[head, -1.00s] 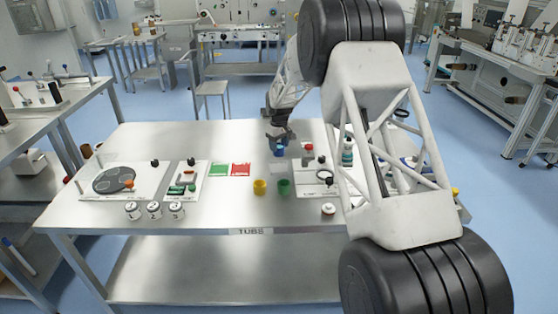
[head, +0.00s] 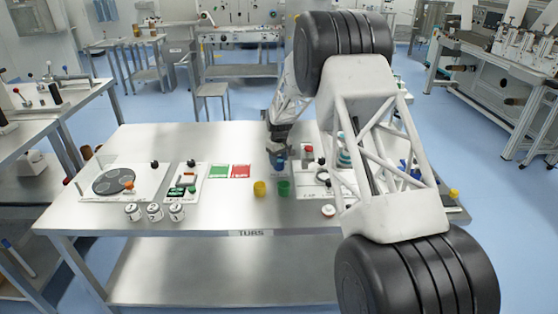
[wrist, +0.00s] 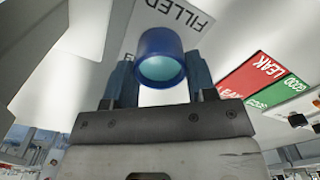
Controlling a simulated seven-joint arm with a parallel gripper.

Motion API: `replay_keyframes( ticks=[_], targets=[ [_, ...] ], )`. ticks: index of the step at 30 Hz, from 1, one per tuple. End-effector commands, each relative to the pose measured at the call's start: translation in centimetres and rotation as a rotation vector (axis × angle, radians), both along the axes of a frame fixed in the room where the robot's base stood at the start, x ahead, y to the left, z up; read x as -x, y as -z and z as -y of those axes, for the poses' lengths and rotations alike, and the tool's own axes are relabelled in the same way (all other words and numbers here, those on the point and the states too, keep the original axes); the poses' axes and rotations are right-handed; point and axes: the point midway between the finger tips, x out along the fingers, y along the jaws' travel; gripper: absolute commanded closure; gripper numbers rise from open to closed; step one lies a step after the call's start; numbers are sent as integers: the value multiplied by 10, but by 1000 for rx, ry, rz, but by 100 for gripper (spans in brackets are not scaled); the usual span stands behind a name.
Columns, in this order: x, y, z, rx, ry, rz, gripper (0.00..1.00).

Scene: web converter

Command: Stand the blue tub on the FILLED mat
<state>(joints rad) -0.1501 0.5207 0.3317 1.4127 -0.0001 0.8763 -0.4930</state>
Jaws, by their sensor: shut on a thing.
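My gripper (head: 279,150) is shut on the blue tub (head: 279,163) over the back middle of the steel table. In the wrist view, the blue tub (wrist: 158,45) sits between the two fingertips of the gripper (wrist: 163,78), with a paler blue round face showing. The FILLED mat (wrist: 188,14) shows in the wrist view as a pale area with dark lettering, partly hidden behind the tub. I cannot tell the gap between tub and mat. In the head view I cannot make out the mat clearly.
A green tub (head: 284,188) and a yellow tub (head: 260,188) stand just in front of the blue tub. A green and red GOOD/LEAK card (head: 230,171) lies to the left. Several white labelled pots (head: 154,211) stand at the front left.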

Motion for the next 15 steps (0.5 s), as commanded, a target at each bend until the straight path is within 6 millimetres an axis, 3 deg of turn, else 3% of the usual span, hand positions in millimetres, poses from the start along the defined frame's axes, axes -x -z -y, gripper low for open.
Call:
replay_keyframes(
  ticks=[15],
  targets=[
    [0, 9, 0, 1, 0, -1, 73]
  ],
)
